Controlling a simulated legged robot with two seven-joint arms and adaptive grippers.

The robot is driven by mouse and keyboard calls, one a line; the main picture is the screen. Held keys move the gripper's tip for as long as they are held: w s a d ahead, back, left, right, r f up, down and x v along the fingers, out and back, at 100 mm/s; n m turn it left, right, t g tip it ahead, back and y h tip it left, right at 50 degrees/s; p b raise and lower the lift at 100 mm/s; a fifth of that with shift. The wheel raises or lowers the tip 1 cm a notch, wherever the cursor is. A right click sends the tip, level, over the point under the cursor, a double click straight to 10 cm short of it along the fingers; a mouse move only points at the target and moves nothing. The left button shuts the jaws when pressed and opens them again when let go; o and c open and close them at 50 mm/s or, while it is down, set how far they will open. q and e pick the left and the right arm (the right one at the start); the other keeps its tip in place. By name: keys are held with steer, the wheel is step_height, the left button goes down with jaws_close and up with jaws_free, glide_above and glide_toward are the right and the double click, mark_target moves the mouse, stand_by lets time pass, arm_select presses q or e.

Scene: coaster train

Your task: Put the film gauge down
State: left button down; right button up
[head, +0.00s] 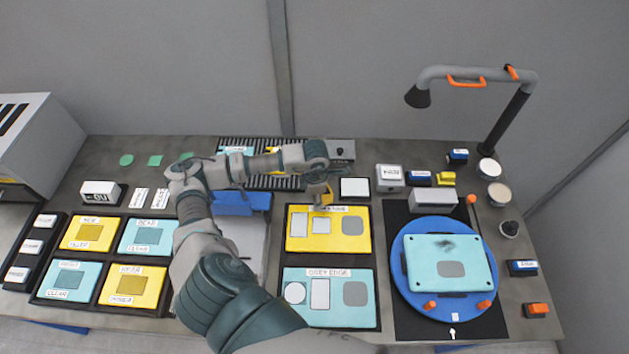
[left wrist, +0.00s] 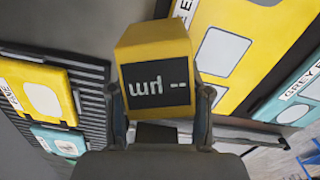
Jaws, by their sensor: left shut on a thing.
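The film gauge is a yellow block with a dark display face, which reads "-- µm" upside down in the left wrist view (left wrist: 153,66). My left gripper (left wrist: 160,110) is shut on it, with one finger on each side. In the head view my left gripper (head: 320,184) hangs over the top edge of the upper yellow panel (head: 338,243), and only a small part of the gauge (head: 319,190) shows there. I cannot tell whether the gauge touches anything below. My right gripper is not in view.
A teal "grey edge" panel (head: 330,310) lies below the yellow one. Right of them is a blue turntable (head: 402,300) with a teal plate (head: 470,255). Sample panels (head: 88,219) fill the left.

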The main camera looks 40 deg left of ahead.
arm_select(q)
steer(key=w+a, duration=0.4)
steer(key=w+a+f+p, duration=0.1)
steer(key=w+a, duration=0.1)
steer(key=shift+w+a, duration=0.25)
steer(key=shift+a, duration=0.1)
steer(key=shift+a+f, duration=0.2)
steer(key=shift+f, duration=0.15)
step_height(320, 180, down, 2)
steer(key=shift+d+f+p, duration=0.1)
steer(key=shift+p, duration=0.3)
steer(key=shift+d+f, duration=0.1)
steer(key=shift+f, duration=0.25)
steer(key=shift+d, duration=0.2)
steer(key=shift+f, duration=0.15)
steer(key=c, duration=0.6)
jaws_free()
steer(key=shift+o, duration=0.4)
steer(key=shift+a, duration=0.25)
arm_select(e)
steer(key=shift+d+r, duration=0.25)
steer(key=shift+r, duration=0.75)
